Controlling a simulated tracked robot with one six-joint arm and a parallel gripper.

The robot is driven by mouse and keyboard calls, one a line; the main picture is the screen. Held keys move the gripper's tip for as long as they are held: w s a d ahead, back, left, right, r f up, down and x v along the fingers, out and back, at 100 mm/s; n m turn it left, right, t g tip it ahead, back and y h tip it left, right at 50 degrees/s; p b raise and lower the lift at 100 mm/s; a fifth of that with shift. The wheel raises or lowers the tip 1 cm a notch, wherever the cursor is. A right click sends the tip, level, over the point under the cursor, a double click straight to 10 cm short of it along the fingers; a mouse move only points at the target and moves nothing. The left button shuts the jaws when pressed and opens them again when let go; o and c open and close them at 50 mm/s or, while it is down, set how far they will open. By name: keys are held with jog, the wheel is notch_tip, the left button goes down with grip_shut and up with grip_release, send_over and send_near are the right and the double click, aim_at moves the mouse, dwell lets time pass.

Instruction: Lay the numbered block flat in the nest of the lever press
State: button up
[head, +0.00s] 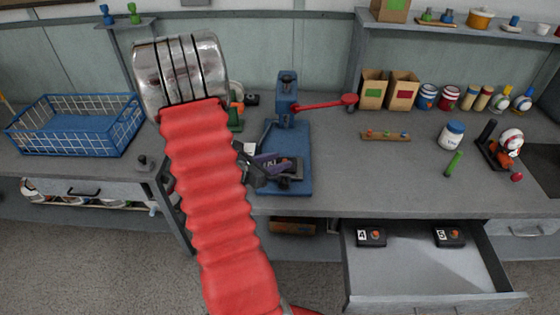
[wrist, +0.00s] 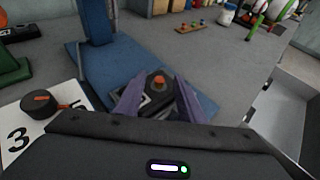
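The blue lever press (head: 300,135) stands on the bench with its red lever (head: 325,104) out to the right; its base (wrist: 85,75) also shows in the wrist view. My gripper (head: 283,163) is low over the press base. In the wrist view its purple fingers (wrist: 160,95) lie on either side of a dark block (wrist: 157,101) with an orange knob and a white label, whose number I cannot read. Whether the fingers press on the block is unclear. The nest is mostly hidden by the block and fingers, so I cannot tell whether the block is seated.
An open drawer (head: 425,278) holds blocks 4 (head: 371,236) and 5 (head: 449,236). A blue basket (head: 75,125) stands left. The bench right of the press is partly clear.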

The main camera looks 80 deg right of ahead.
jog(key=v, duration=1.2)
jog(key=shift+w+a+r, duration=0.1)
dwell(0.6)
jog(key=s+a+f+m+y, duration=0.3)
jog(key=a+m+y, duration=0.1)
jog(key=a+m, duration=0.1)
jog(key=w+a+r+m+t+y, duration=0.1)
jog(key=w+a+m+y, duration=0.15)
jog(key=a, duration=0.25)
jog(key=w+a+r+m+t+y, duration=0.1)
jog(key=w+a+m, duration=0.15)
jog(key=a, duration=0.35)
jog(key=w+a+r+t+y, duration=0.1)
jog(key=w+a+r+t, duration=0.1)
jog(key=a+r, duration=0.3)
jog(key=w+a+r+m+t+y, duration=0.1)
jog(key=a+r+t, duration=0.4)
jog(key=a, duration=0.7)
jog(key=w+a+r+t+y, duration=0.2)
jog(key=w+a+r+t, duration=0.2)
jog(key=a+r, duration=0.3)
jog(key=shift+w+a+m, duration=0.3)
jog(key=shift+w+a, duration=0.45)
jog(key=shift+a, duration=0.35)
